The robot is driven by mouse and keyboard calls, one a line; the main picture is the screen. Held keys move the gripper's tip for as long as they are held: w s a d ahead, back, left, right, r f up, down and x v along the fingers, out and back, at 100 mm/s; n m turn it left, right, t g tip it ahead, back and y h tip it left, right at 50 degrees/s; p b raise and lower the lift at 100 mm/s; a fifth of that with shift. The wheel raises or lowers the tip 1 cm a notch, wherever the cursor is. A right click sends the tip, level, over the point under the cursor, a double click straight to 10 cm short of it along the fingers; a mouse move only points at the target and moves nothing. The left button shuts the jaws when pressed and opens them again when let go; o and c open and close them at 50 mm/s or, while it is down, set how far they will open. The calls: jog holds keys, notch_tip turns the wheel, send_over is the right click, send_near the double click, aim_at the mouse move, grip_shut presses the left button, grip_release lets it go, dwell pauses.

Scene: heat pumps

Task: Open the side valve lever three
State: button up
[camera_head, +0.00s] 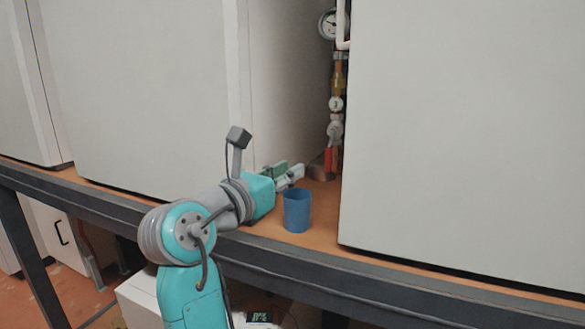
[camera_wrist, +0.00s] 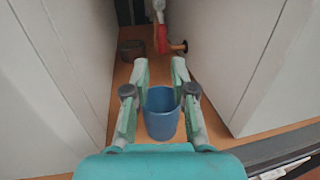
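A red lever (camera_head: 331,159) hangs on the vertical pipe run in the gap between two white cabinets. It also shows at the top of the wrist view (camera_wrist: 162,38), beyond my fingertips. Its labelling as side lever three cannot be read. My gripper (camera_head: 292,174) reaches into the gap, short of the lever and apart from it. In the wrist view my gripper (camera_wrist: 160,64) has its two fingers spread, with nothing held between them. The lever's lower end and mounting are partly hard to make out.
A blue cup (camera_head: 298,211) stands on the orange-brown shelf, below and between my fingers in the wrist view (camera_wrist: 162,118). A brown pot (camera_wrist: 131,49) sits deeper in the gap, left of the lever. White cabinet walls (camera_head: 450,130) bound the gap. A pressure gauge (camera_head: 329,24) is higher up.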

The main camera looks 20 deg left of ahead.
jog(key=d+v, duration=0.2)
jog(key=v, duration=0.9)
jog(key=shift+s+r, duration=0.25)
jog(key=shift+s, duration=0.25)
